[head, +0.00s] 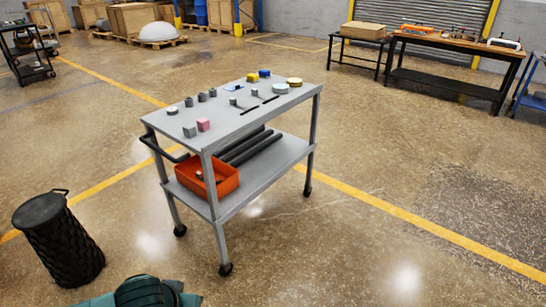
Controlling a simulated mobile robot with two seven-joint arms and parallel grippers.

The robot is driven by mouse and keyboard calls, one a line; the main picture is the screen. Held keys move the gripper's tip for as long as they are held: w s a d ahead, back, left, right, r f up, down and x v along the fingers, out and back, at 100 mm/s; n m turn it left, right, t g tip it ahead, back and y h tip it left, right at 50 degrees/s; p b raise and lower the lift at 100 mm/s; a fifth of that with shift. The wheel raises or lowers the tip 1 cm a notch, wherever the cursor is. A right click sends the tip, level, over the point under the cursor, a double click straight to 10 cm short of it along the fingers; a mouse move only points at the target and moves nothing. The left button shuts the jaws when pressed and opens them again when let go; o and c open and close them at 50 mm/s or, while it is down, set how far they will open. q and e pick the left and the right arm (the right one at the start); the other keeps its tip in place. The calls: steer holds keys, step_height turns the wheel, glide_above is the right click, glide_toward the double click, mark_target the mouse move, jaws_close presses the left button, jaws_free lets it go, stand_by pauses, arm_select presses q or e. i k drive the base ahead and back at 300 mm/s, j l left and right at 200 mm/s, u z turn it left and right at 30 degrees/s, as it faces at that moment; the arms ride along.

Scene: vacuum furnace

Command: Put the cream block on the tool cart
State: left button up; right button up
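A grey two-shelf cart (262,103) on casters stands in the middle of the head view, with a push handle at its left end; it looks like the tool cart. I cannot make out a cream block. A teal and dark part of my own arm or body shows at the bottom edge. Neither gripper is visible.
An orange bin (222,180) and dark rods (248,147) lie on the cart's lower shelf. A black ribbed canister (58,240) stands left of the cart. A workbench (455,44) stands at the back right, a black cart (36,69) at the far left. Floor right of the cart is clear.

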mark_target(217, 122)
steer(key=i+j+z, duration=0.1)
steer(key=j+z, duration=0.25)
steer(key=i+j+z, duration=0.1)
steer(key=j+z, duration=0.65)
steer(key=j, duration=0.65)
steer(key=k+j, duration=0.1)
steer(key=j, duration=0.8)
steer(key=i+j+z, duration=0.05)
